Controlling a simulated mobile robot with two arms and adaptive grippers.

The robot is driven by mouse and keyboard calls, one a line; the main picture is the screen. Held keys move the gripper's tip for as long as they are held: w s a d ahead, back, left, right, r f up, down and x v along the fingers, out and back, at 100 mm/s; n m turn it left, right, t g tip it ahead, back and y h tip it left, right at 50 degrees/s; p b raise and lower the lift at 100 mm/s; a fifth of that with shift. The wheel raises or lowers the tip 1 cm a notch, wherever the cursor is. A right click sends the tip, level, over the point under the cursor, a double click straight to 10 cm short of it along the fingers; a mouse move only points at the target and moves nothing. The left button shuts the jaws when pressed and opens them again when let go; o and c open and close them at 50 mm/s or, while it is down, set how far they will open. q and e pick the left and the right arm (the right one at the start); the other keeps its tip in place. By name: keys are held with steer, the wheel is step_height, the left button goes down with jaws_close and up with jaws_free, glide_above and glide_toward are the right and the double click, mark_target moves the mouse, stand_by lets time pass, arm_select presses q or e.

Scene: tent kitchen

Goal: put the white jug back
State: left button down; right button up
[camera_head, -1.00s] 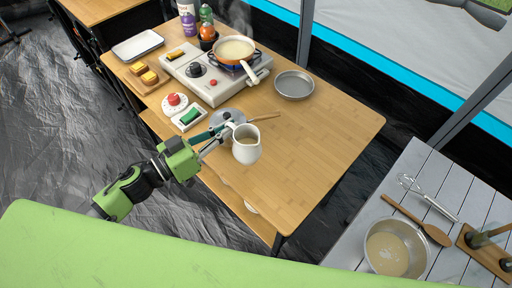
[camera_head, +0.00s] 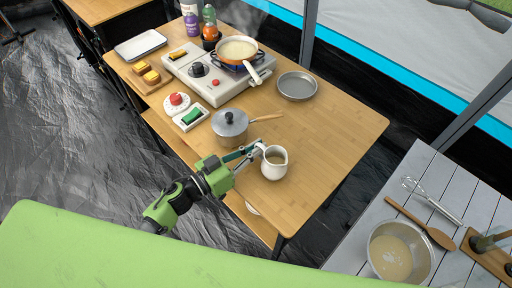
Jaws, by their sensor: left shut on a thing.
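The white jug (camera_head: 274,164) is upright at the wooden table, near its front edge, right of and nearer than the lidded saucepan. It holds something brownish. My left gripper (camera_head: 260,150) reaches in from the left and is shut on the jug at its left side, where the handle would be; the fingers partly hide that side. I cannot tell whether the jug's base touches the table. My right gripper is not in view.
A lidded saucepan (camera_head: 230,127) with a wooden handle stands close behind my left gripper. A metal plate (camera_head: 297,86), a stove (camera_head: 217,78) and a pan (camera_head: 238,49) lie farther back. The table's right part (camera_head: 335,135) is clear. A grey table (camera_head: 345,250) holds a bowl (camera_head: 391,259).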

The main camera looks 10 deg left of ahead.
arm_select(q)
steer(key=c, duration=2.2)
jaws_free()
steer(key=shift+f, duration=0.1)
steer(key=b+v, duration=0.1)
steer(key=v, duration=0.9)
steer(key=shift+s+a+b, duration=0.15)
steer(key=shift+s+b, duration=0.05)
steer(key=shift+b, duration=0.15)
steer(key=shift+v, duration=0.8)
